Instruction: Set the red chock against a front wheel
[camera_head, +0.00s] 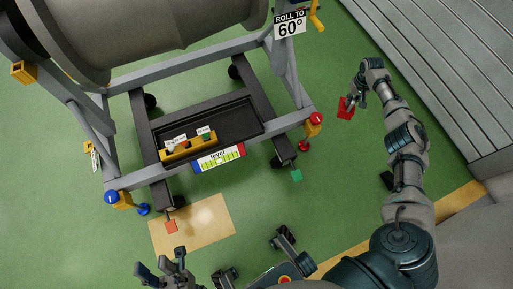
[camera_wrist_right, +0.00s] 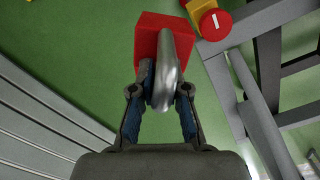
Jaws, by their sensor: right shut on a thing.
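The red chock (camera_head: 345,108) is a red block with a curved metal handle, held off the right side of the stand. My right gripper (camera_head: 359,98) is shut on it. In the right wrist view the gripper (camera_wrist_right: 160,95) closes on the metal handle, and the red block (camera_wrist_right: 148,38) lies beyond the fingertips. The stand's near wheels are a right one (camera_head: 279,162) and a left one (camera_head: 177,203), both partly hidden by the frame. The chock is apart from both. My left gripper (camera_head: 165,270) is empty and open at the bottom edge.
The grey stand (camera_head: 160,178) carries a large engine (camera_head: 150,35) and a dark tray (camera_head: 235,122). A red-topped yellow post (camera_head: 315,120) marks its near right corner. Grey slatted panels (camera_head: 440,70) border the right.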

